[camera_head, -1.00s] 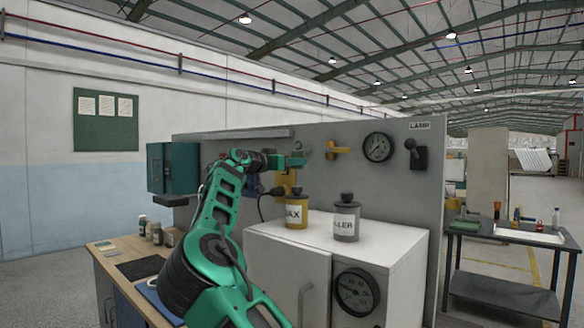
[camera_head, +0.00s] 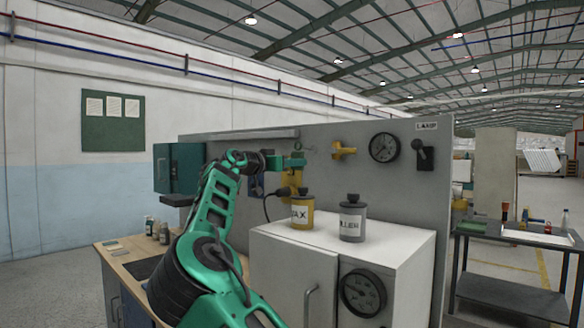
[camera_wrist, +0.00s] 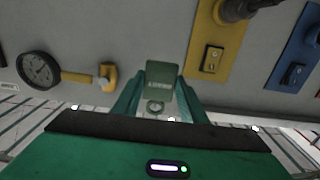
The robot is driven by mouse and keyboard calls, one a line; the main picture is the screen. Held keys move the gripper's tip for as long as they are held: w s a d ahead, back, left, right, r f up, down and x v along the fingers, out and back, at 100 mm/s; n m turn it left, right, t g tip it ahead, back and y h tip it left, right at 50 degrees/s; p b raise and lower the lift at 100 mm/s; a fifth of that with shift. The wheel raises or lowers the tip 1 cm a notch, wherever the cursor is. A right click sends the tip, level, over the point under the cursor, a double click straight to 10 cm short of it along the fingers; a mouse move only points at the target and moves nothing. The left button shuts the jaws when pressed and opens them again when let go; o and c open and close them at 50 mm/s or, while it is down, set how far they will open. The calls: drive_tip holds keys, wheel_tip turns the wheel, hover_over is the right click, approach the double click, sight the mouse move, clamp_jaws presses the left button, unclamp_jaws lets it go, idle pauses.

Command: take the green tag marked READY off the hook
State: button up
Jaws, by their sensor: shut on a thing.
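My gripper (camera_wrist: 160,92) is shut on a green tag (camera_wrist: 160,76), which stands between its two green fingers in the wrist view. The tag carries small pale lettering, too small to read. A small ring shape shows just below the tag between the fingers; I cannot tell if it is the tag's eyelet or part of the hook. In the head view my gripper (camera_head: 294,161) is close in front of the grey panel, left of the yellow valve handle. The tag is too small there to tell whether it still touches the hook.
The grey panel (camera_head: 400,205) carries a yellow valve handle (camera_head: 343,150), a gauge (camera_head: 384,148) and a lever switch (camera_head: 422,154). A yellow canister (camera_head: 302,211) and a grey canister (camera_head: 352,219) stand on the white cabinet (camera_head: 400,245) below my gripper. A yellow switch plate (camera_wrist: 212,45) is close by.

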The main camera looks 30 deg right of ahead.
drive_tip(key=shift+v, duration=0.9)
